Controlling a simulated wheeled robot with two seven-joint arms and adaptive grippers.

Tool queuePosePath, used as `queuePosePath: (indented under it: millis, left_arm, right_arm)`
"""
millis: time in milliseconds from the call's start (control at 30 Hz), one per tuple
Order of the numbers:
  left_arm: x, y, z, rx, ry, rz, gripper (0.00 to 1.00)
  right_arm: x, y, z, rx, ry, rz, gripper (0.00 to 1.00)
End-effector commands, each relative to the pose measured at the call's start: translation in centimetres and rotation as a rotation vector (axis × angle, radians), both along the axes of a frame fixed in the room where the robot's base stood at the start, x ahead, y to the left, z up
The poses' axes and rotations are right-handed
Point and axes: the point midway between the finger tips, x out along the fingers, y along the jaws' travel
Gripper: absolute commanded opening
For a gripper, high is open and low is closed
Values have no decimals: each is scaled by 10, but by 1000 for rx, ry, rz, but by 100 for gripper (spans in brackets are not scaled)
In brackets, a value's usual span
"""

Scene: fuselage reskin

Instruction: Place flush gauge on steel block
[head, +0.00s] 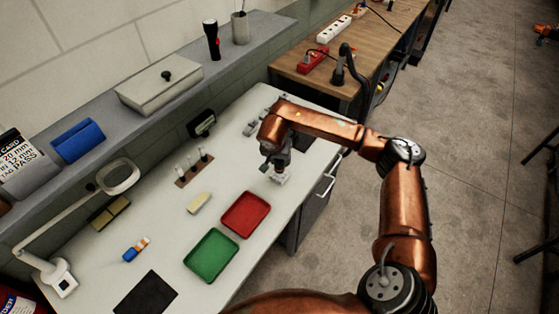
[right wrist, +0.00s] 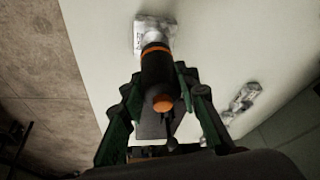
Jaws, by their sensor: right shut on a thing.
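My right gripper (head: 277,163) is over the far right part of the white bench. In the right wrist view its green-edged fingers (right wrist: 165,108) are shut on a dark cylinder with orange bands, which looks like the flush gauge (right wrist: 157,68). A shiny silver block with dark marks, which looks like the steel block (right wrist: 140,36), shows just beyond the gauge's far end. In the head view the block (head: 280,179) is right below the gripper. I cannot tell whether gauge and block touch. My left gripper is not in view.
A red tray (head: 246,214) and a green tray (head: 211,255) lie nearer on the bench (head: 165,240). A small rack (head: 193,167) with upright pieces stands left of the gripper. Other metal pieces (right wrist: 240,98) lie close by. The bench edge is near the block.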

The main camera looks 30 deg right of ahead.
Motion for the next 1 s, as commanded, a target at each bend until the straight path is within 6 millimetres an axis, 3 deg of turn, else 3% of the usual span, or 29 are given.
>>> queuePosePath:
  millis: [33,67,300,667,1000]
  left_arm:
    - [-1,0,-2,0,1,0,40]
    - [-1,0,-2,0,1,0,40]
    - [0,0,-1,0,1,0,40]
    - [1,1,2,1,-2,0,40]
    - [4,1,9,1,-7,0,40]
  right_arm:
    - [0,0,-2,-1,-1,0,0]
    - [0,0,-3,-1,1,0,29]
    - [0,0,-2,0,0,0,46]
    - [0,1,4,0,-1,0,46]
    - [-16,17,62,0,-5,2,46]
